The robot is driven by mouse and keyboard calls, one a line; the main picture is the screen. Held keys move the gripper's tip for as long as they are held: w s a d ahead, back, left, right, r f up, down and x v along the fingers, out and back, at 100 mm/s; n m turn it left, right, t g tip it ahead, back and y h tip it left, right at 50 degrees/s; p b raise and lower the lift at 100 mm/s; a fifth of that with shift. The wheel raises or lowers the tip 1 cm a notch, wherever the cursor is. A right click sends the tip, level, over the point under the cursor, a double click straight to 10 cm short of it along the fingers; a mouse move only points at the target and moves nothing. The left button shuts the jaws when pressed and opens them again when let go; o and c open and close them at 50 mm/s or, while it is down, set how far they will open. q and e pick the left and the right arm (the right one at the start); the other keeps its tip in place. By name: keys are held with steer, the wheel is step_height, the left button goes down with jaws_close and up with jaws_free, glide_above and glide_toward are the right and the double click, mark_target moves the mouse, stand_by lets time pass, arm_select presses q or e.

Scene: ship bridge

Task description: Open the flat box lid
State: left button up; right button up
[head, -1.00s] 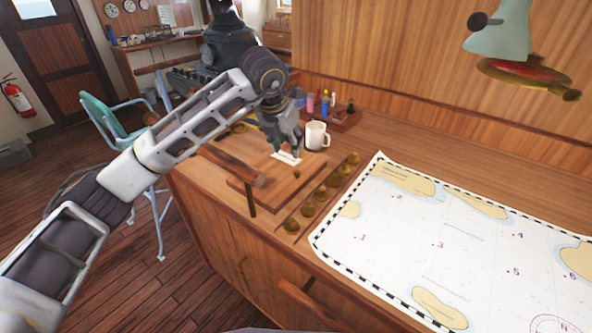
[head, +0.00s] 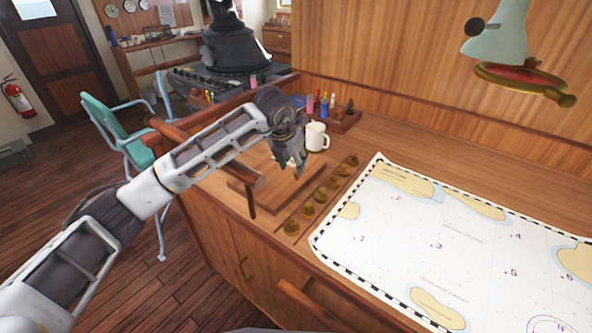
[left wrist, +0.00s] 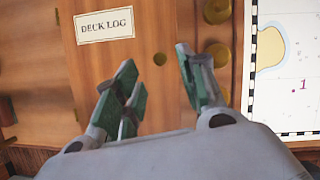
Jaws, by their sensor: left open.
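The flat box (head: 280,193) is a low wooden box on the counter, and its lid looks shut. My right gripper is not in view.
A strip of several brass weights (head: 321,195) lies right of the box, then a chart (head: 450,235). A white mug (head: 316,136) and a tray of bottles (head: 345,121) stand behind. A wooden rail (head: 228,165) runs along the counter's left edge.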

mark_target(296, 174)
arm_select(q)
steer(key=x, duration=0.3)
steer(key=shift+f, duration=0.25)
steer(key=shift+x, duration=1)
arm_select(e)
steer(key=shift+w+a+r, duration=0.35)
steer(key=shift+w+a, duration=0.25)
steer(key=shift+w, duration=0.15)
